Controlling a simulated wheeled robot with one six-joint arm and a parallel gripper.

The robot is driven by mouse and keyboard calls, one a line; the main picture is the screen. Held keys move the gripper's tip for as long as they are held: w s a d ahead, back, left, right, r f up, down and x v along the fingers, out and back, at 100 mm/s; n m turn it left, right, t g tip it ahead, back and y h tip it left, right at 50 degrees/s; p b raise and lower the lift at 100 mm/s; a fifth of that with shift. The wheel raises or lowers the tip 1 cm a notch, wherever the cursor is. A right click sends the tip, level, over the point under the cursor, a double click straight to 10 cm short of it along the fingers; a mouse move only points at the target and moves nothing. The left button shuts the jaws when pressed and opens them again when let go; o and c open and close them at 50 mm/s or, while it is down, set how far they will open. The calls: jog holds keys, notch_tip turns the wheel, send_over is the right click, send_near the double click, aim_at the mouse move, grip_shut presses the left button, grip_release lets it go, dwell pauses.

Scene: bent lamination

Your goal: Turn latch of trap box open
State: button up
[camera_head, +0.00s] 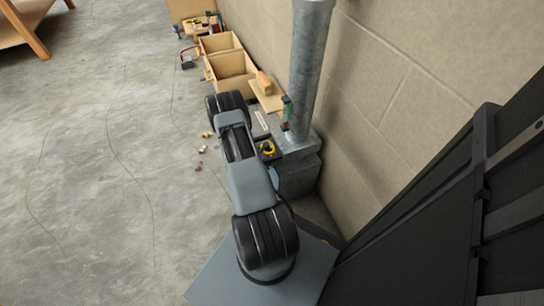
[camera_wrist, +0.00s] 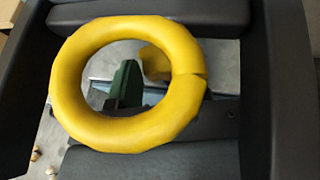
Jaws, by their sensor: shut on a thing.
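The trap box appears to be the grey metal box (camera_head: 298,175) at the foot of the pipe by the wall. My gripper (camera_head: 267,149) is down at its left side, with a yellow ring there. In the wrist view the yellow ring (camera_wrist: 70,100) fills the middle, lying across my dark gripper (camera_wrist: 150,85), which is shut on it. The ring has a seam at its right. A dark green piece (camera_wrist: 125,85) and another yellow piece (camera_wrist: 155,62) show through it. I cannot tell which part is the latch; contact points are hidden.
A galvanised pipe (camera_head: 309,70) rises from the box beside the block wall (camera_head: 375,85). Open wooden boxes (camera_head: 230,66) and a wooden float (camera_head: 266,95) lie behind along the wall.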

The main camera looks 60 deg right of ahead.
jog(key=shift+a+f, duration=0.15)
dwell(0.8)
jog(key=o, duration=0.7)
jog(key=shift+w, duration=0.15)
jog(key=shift+o, duration=1)
jog(key=p+v, duration=0.4)
jog(key=v, duration=0.9)
jog(key=shift+a+r, duration=0.25)
jog(key=s+d+f+b, duration=0.1)
jog(key=d, duration=0.3)
jog(key=s+d+f+m+g+b, duration=0.1)
jog(key=s+d+f+b, duration=0.1)
jog(key=d, duration=0.2)
jog(key=s+d+f+m+y+b, duration=0.1)
jog(key=s+d+f+b, duration=0.1)
jog(key=d, duration=0.2)
jog(key=shift+d+f+g, duration=0.1)
jog(key=shift+d+g, duration=0.15)
jog(key=shift+g, duration=0.15)
